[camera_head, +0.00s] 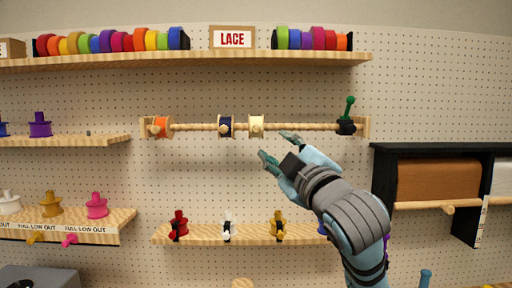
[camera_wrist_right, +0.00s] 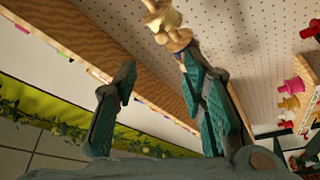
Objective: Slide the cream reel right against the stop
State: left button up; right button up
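The cream reel (camera_head: 257,127) sits on a horizontal wooden rod (camera_head: 300,127), right of the navy reel (camera_head: 226,127). The stop (camera_head: 346,127) is a black block with a green handle (camera_head: 349,106) near the rod's right end. Bare rod lies between the cream reel and the stop. My right gripper (camera_head: 273,147) is open and empty, just below and right of the cream reel. In the right wrist view the cream reel (camera_wrist_right: 165,24) shows beyond the fingertips of the open gripper (camera_wrist_right: 157,62), apart from them. My left gripper is not in view.
An orange reel (camera_head: 160,127) sits at the rod's left end. A shelf of coloured rolls (camera_head: 190,59) with a LACE sign (camera_head: 232,38) runs above. A lower shelf (camera_head: 200,236) holds several small spools. A dark rack with a brown roll (camera_head: 438,180) stands at the right.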

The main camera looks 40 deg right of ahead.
aim_at(257, 128)
jog(key=p+x, duration=0.4)
jog(key=x, duration=1)
jog(key=shift+w+a, duration=0.1)
jog(key=shift+w, duration=0.1)
jog(key=c, duration=0.9)
grip_shut()
jog(key=shift+r, duration=0.1)
